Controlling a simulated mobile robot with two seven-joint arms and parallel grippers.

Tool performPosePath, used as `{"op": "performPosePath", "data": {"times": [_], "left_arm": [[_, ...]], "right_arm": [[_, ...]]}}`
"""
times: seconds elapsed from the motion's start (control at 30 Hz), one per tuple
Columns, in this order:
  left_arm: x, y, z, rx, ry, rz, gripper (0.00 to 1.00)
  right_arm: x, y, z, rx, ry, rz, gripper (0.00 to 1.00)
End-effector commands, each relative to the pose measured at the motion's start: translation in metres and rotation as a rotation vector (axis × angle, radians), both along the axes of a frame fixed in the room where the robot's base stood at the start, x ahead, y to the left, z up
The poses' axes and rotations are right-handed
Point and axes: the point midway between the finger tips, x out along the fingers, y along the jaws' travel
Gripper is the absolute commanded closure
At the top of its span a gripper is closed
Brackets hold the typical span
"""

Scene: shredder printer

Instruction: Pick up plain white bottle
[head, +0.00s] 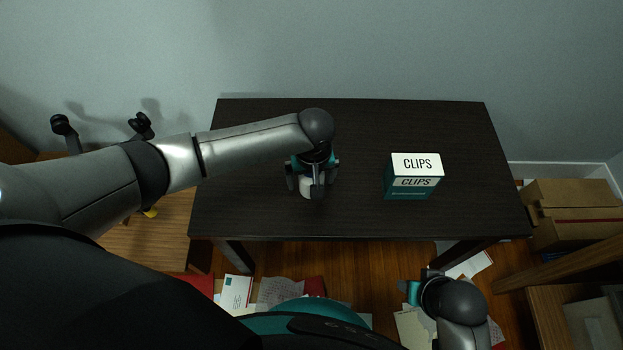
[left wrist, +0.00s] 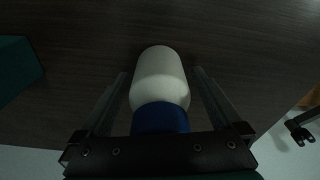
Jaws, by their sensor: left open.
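The plain white bottle (left wrist: 158,78) shows in the left wrist view between the two fingers of my left gripper (left wrist: 160,85). It has a white body and a blue part at the end nearest the palm. Dark gaps show between the bottle and both fingers. In the head view my left gripper (head: 312,188) reaches down over the table, and a bit of the white bottle (head: 306,186) shows between its fingers; the arm hides the rest. My left gripper is open around the bottle. My right gripper (head: 414,285) is low in front of the table, and its fingers are unclear.
The dark table (head: 350,125) holds a teal and white CLIPS box (head: 412,176) to the right of the bottle. Cardboard boxes (head: 575,212) stand right of the table. Papers (head: 280,291) lie on the floor in front. The table's back and far right are clear.

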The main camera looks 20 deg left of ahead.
Motion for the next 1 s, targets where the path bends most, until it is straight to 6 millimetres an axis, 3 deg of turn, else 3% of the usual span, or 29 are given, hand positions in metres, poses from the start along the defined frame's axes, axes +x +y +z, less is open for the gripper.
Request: {"op": "performPosePath", "data": {"times": [0.37, 1.0], "left_arm": [[0.0008, 0.0002, -0.0035, 0.0, -0.001, 0.0, 0.0], [0.0005, 0.0004, -0.0036, 0.0, 0.0, 0.0, 0.71]], "right_arm": [[0.0016, 0.0, 0.0058, 0.0, -0.008, 0.0, 0.5], [0.0017, 0.0005, 0.0055, 0.001, -0.008, 0.0, 0.5]]}}
